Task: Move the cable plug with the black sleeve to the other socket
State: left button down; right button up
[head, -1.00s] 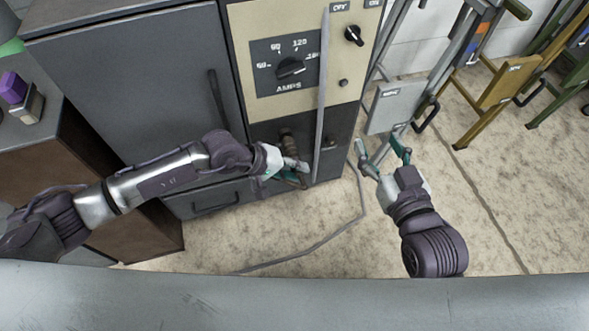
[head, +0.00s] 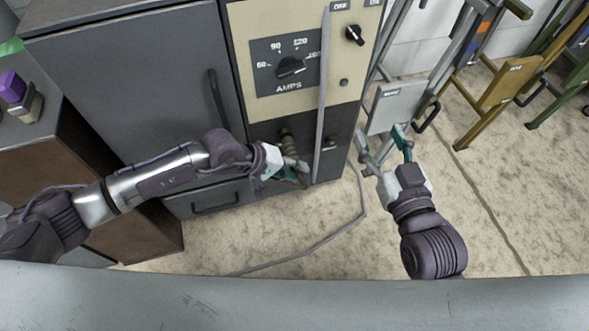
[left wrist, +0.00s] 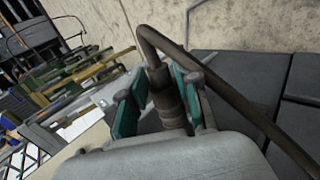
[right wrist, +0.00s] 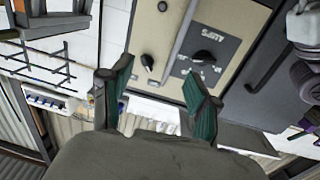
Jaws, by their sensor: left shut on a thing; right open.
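In the head view, my left gripper (head: 292,172) is at the dark lower panel (head: 265,130) of the beige machine. In the left wrist view, the left gripper (left wrist: 165,98) is shut on a dark brown cable plug (left wrist: 170,108), whose cable (left wrist: 215,80) bends over to the right. I cannot tell whether its sleeve is black or whether the plug sits in a socket. A brown ribbed piece (head: 289,140) shows just above the gripper. A small dark fitting (head: 331,143), perhaps a socket, is to its right. My right gripper (head: 385,147) is open and empty; it also shows in the right wrist view (right wrist: 160,95).
A grey cable (head: 320,243) lies on the floor. A grey cabinet (head: 130,90) is at left. Folding frames (head: 400,100) stand behind the right gripper. Floor in front is open.

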jog(key=shift+a+r+t+y, duration=0.15)
jog(key=shift+r+t, duration=0.15)
jog(key=shift+r, duration=0.25)
jog(key=shift+a+r+t+y, duration=0.15)
jog(key=shift+r+t, duration=0.15)
jog(key=shift+r, duration=0.25)
jog(key=shift+r+b, duration=0.1)
jog(key=shift+b, duration=0.2)
jog(key=shift+r+t, duration=0.7)
jog(key=shift+r, duration=0.1)
jog(key=r, duration=0.1)
jog(key=r+t+y+b, duration=0.1)
jog(key=shift+s+a+r+t, duration=0.2)
jog(key=shift+s+r+t, duration=0.1)
jog(key=shift+s+r, duration=0.1)
dwell(0.4)
jog(key=shift+s+r, duration=0.1)
jog(key=shift+r, duration=0.1)
dwell(0.4)
jog(key=shift+s+r+t+y+b, duration=0.3)
jog(key=shift+s+r+t, duration=0.1)
jog(key=shift+r+t, duration=0.4)
